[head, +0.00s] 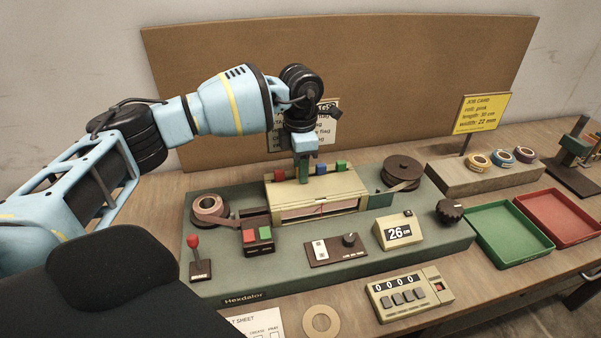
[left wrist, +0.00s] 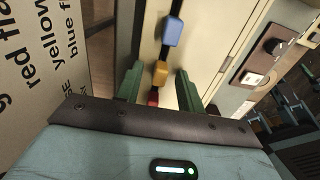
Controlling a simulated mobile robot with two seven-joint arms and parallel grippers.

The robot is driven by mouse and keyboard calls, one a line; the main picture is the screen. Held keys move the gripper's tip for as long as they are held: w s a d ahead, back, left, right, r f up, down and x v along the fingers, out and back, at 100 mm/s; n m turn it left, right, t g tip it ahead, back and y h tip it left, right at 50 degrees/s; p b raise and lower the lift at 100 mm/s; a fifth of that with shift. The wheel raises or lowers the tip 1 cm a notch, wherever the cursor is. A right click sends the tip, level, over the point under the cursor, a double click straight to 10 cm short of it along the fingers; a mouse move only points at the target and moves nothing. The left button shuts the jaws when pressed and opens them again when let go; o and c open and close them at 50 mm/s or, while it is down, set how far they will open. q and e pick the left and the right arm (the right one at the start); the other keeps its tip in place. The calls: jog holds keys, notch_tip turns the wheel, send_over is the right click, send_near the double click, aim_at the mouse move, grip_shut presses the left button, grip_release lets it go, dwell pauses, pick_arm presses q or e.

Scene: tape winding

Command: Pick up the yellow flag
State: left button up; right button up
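The yellow flag (left wrist: 161,72) is a small block in a row on the cream box of the winding machine. In the left wrist view the blue flag (left wrist: 172,30) is beyond it and the red flag (left wrist: 153,96) is nearer. My left gripper (head: 303,178) points down over this row, its green fingers open on either side of the yellow flag, with gaps showing. In the head view my gripper hides the yellow flag; the red flag (head: 280,175), blue flag (head: 321,169) and green flag (head: 341,166) show beside it. My right gripper is not in view.
A brown board (head: 400,60) stands behind the machine, with a flag-order sheet (head: 327,132) partly hidden by my arm. Reels flank the cream box (head: 345,186). A green tray (head: 508,235) and red tray (head: 558,215) lie to the right. A counter (head: 410,294) sits in front.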

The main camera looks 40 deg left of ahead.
pick_arm(q)
grip_shut()
jog(key=shift+r, duration=0.1)
jog(key=shift+r, duration=1.4)
jog(key=shift+s+d+r, duration=0.1)
jog(key=shift+s+r, duration=0.05)
jog(key=shift+r, duration=0.15)
jog(key=s+d+r, duration=0.1)
jog(key=s+d, duration=0.7)
jog(key=s, duration=0.5)
jog(key=shift+s+d+r, duration=0.15)
jog(key=shift+r, duration=0.05)
